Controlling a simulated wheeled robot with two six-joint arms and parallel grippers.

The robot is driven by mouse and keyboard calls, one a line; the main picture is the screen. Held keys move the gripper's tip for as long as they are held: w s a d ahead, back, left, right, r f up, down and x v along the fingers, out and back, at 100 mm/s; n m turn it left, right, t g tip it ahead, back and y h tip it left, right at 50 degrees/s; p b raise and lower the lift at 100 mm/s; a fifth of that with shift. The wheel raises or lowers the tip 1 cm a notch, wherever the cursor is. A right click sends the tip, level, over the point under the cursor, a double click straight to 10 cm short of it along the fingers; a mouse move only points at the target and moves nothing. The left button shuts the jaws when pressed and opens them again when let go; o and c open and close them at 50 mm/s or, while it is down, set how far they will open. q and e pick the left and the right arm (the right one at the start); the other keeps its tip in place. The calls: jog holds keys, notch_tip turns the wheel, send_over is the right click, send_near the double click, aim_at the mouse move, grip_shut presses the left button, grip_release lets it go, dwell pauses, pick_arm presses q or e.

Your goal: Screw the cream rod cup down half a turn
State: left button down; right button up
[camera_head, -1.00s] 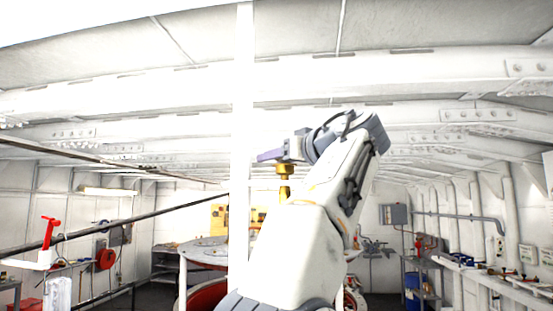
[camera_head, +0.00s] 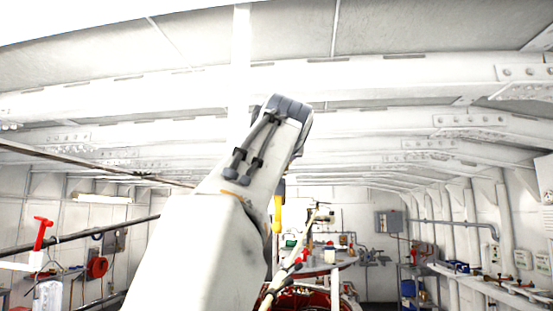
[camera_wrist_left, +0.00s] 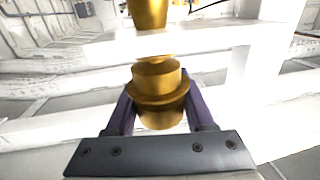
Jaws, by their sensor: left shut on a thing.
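My left gripper (camera_wrist_left: 158,95) has purple fingers on either side of a brass-gold flanged cup (camera_wrist_left: 158,78) in the left wrist view, shut on it. A second brass-gold piece (camera_wrist_left: 148,13) lies in line with the cup at the top of that view, cut off by the frame edge. I see no clearly cream-coloured cup, and I cannot tell whether the two gold pieces are joined. In the head view my own arm hides the left gripper and the cup. A yellow-orange piece (camera_head: 279,212) shows just right of the arm there. My right gripper is not in view.
A pale beam (camera_wrist_left: 180,40) crosses behind the cup in the left wrist view. In the head view, a bench with red parts (camera_head: 320,268) stands beyond my arm. A long side shelf (camera_head: 490,283) runs along the right wall. A red-handled fixture (camera_head: 42,235) stands at left.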

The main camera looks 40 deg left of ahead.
pick_arm(q)
jog(key=m+t+h, duration=0.1)
jog(key=m+h, duration=0.1)
jog(key=m+t+h, duration=0.1)
jog(key=h, duration=0.1)
jog(key=shift+w+d+r+t+p, duration=0.1)
jog(key=shift+d+r+t+p, duration=0.15)
jog(key=shift+t+p, duration=0.1)
jog(key=shift+w+d+f+m+t+h, duration=0.1)
jog(key=shift+d+m+t+h, duration=0.15)
jog(key=shift+m+h, duration=0.5)
jog(key=shift+w+d+m+t+h, duration=0.1)
jog(key=shift+m+t+h, duration=0.3)
jog(key=shift+h, duration=0.55)
jog(key=shift+d+m+h, duration=0.1)
jog(key=shift+m+h, duration=0.15)
jog(key=shift+h, duration=0.05)
jog(key=c, duration=0.5)
grip_release()
jog(key=shift+f, duration=0.1)
jog(key=shift+s+b, duration=0.35)
jog(key=shift+b, duration=0.05)
jog(key=shift+b+v, duration=1.7)
jog(key=shift+v, duration=3.2)
jog(key=shift+w+d, duration=0.1)
jog(key=shift+w, duration=0.05)
